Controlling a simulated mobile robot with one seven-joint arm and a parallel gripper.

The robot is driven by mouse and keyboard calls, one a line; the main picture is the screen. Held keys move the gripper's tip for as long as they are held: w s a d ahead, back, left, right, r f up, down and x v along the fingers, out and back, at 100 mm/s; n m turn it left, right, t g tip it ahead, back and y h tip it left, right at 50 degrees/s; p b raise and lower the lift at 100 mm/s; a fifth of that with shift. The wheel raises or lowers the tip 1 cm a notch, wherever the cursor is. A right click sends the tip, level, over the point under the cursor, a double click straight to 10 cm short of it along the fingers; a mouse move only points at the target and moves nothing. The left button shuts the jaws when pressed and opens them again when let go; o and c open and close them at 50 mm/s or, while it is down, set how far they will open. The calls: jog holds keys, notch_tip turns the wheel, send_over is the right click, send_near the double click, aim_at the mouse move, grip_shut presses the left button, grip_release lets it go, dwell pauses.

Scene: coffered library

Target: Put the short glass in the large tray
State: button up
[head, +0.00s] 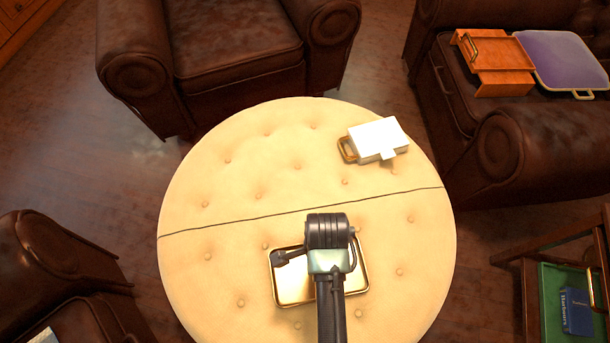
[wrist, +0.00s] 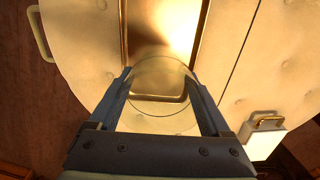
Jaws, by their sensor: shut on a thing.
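The short glass (wrist: 158,108) is clear and round-rimmed and shows in the wrist view between the two fingers of my gripper (wrist: 158,80). My gripper is shut on it. In the head view my arm hides the glass and the fingertips. A shiny gold rectangular tray (head: 291,289) lies on the round cream ottoman, partly covered by my arm. In the wrist view the glass overlaps one end of the tray (wrist: 128,42). I cannot tell whether the glass touches the tray or hangs above it. No object shows on the visible part of the tray.
A white box-like thing with a brass handle (head: 378,140) lies on the ottoman (head: 240,180) at the upper right. The ottoman's left side is clear. A purple tray (head: 562,58) and an orange wooden thing (head: 497,62) rest on the sofa. A green tray (head: 552,305) holds a blue book (head: 577,311).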

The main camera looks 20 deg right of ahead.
notch_tip(320, 180, down, 9)
jog(key=b, duration=0.3)
jog(key=shift+f, duration=0.15)
jog(key=o, duration=1.4)
notch_tip(320, 180, up, 12)
jog(key=p, duration=0.4)
jog(key=shift+r, duration=0.2)
